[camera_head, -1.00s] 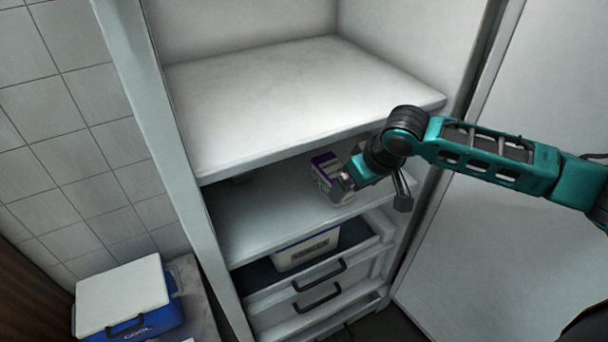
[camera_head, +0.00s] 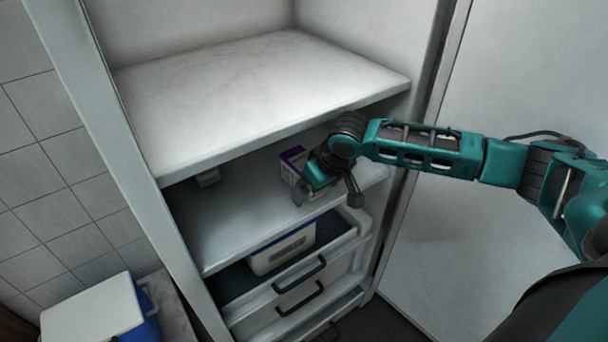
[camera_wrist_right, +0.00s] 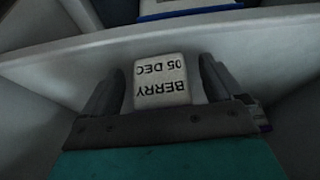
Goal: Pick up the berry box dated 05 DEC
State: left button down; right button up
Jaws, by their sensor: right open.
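The berry box (camera_head: 290,167), white and purple, stands on the middle shelf of the cabinet, partly hidden by my right gripper (camera_head: 302,193). In the right wrist view, the white face of the berry box (camera_wrist_right: 161,80) reads "BERRY 05 DEC" upside down. It lies between the two fingers of my right gripper (camera_wrist_right: 159,76), which is open, with narrow gaps visible on both sides. My left gripper is not in view.
The upper shelf (camera_head: 240,90) is empty and sits close above the right arm. A small light object (camera_head: 208,177) stands further back on the middle shelf. Below, an open drawer (camera_head: 345,235) holds a white-and-blue container (camera_head: 283,250). A cooler (camera_head: 95,312) stands at lower left.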

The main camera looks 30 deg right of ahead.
jog(key=shift+c, duration=0.2)
jog(key=c, duration=1.2)
jog(key=shift+c, duration=0.2)
jog(key=shift+r, duration=0.1)
